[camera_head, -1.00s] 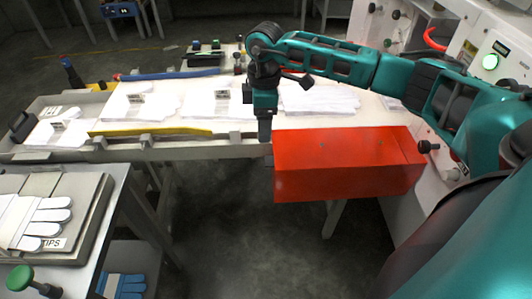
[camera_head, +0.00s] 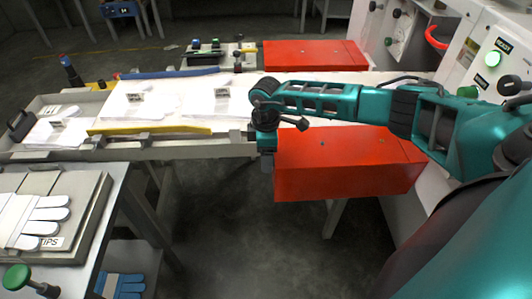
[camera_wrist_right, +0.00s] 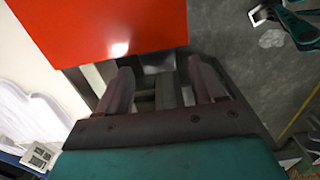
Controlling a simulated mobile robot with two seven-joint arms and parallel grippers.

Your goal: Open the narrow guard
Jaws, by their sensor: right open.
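Two red guards flank the conveyor. The near one (camera_head: 345,165) is a long box at the belt's front edge; the far one (camera_head: 315,53) lies across the belt. I cannot tell which is the narrow guard. My right gripper (camera_head: 267,163) points down beside the left end of the near guard, in front of the conveyor's front rail. In the right wrist view its two fingers (camera_wrist_right: 162,88) are apart with nothing clamped between them, and a red guard (camera_wrist_right: 105,25) lies just above them. Whether they touch it is unclear. My left gripper is not in view.
White gloves (camera_head: 135,103) lie along the conveyor belt. A yellow bar (camera_head: 150,131) runs on its front rail. A table with a white glove (camera_head: 35,215) stands at the front left. A white machine (camera_head: 480,60) with a green light stands at the right.

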